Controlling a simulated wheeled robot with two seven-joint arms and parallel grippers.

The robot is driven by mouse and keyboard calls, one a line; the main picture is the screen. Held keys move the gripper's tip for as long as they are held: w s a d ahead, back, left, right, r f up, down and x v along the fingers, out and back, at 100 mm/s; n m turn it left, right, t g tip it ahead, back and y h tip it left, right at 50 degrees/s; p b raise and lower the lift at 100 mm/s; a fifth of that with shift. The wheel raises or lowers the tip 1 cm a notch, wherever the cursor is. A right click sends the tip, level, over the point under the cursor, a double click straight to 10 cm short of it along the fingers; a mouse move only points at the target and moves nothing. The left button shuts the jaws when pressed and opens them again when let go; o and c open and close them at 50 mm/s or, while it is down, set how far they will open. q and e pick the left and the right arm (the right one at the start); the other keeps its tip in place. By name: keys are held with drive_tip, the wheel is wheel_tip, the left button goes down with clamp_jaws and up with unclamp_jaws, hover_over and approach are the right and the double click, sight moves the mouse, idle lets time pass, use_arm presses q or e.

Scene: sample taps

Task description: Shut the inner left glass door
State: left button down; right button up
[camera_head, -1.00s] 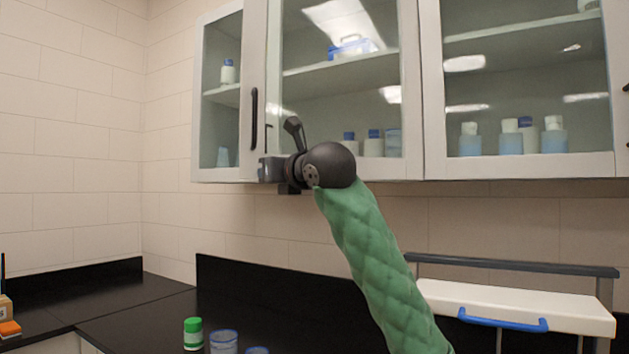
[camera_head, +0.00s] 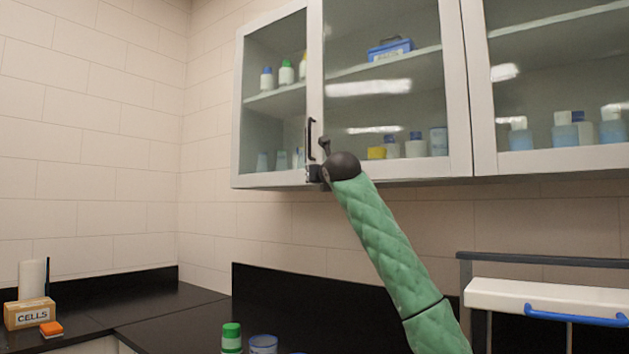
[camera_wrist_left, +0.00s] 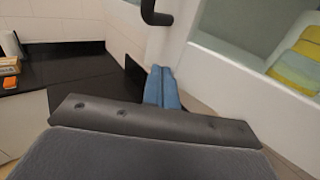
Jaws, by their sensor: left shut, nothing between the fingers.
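The inner left glass door (camera_head: 459,80) belongs to the white wall cabinet and has a black handle (camera_head: 310,138) on its left edge. It looks nearly in line with the cabinet front; I cannot tell if a small gap is left. My left gripper (camera_head: 314,173), on the green-sleeved arm, is at the door's lower left corner, just below the handle. Its fingers (camera_wrist_left: 161,88) are shut and empty, close to the white door frame in the left wrist view, where the handle (camera_wrist_left: 153,12) shows above. Contact is unclear. My right gripper is out of view.
Bottles and a blue case (camera_head: 390,50) stand on the cabinet shelves. Below is a black counter with a CELLS box (camera_head: 30,314), an orange item (camera_head: 51,329) and a green-capped bottle (camera_head: 231,338). A white shelf with a blue handle (camera_head: 575,318) is at lower right.

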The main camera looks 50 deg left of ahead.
use_arm(q)
drive_tip(key=w+a, duration=0.3)
drive_tip(key=w, duration=0.5)
drive_tip(key=shift+a+r, duration=0.25)
drive_tip(key=shift+r, duration=0.05)
drive_tip(key=shift+r, duration=0.15)
